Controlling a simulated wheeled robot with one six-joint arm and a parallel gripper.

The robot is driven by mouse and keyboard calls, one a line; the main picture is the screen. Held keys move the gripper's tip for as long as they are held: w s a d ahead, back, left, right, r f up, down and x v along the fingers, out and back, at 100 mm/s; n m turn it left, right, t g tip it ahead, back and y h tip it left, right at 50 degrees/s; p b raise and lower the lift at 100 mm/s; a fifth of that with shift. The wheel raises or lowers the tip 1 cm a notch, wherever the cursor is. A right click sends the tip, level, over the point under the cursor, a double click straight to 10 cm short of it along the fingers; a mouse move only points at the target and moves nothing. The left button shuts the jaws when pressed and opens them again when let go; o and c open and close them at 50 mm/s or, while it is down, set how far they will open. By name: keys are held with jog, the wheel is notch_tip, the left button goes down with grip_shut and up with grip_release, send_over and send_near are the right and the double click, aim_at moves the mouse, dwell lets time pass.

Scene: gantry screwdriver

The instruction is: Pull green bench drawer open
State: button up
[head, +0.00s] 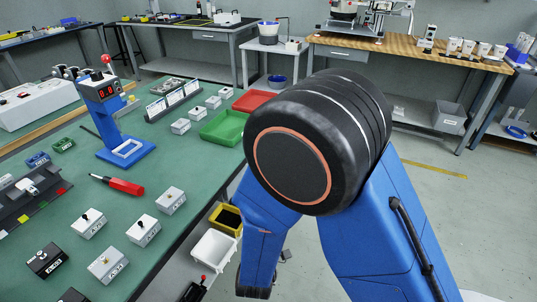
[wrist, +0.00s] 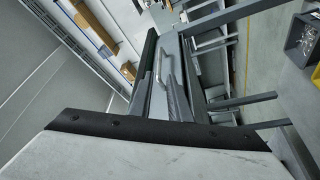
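The green bench (head: 150,182) fills the left of the head view, and its drawer front is not visible there. In the wrist view a narrow grey drawer front (wrist: 157,106) appears with a silver bar handle (wrist: 158,64). My gripper (wrist: 165,72) points at this front, with grey fingers spread apart near the handle and nothing clearly held. I cannot tell whether a finger touches the handle. The drawer looks closed. In the head view my gripper is hidden below my blue arm.
A yellow bin (head: 226,218) and a white bin (head: 213,249) sit low beside the bench.

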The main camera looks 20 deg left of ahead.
jog(key=x, duration=1.6)
grip_shut()
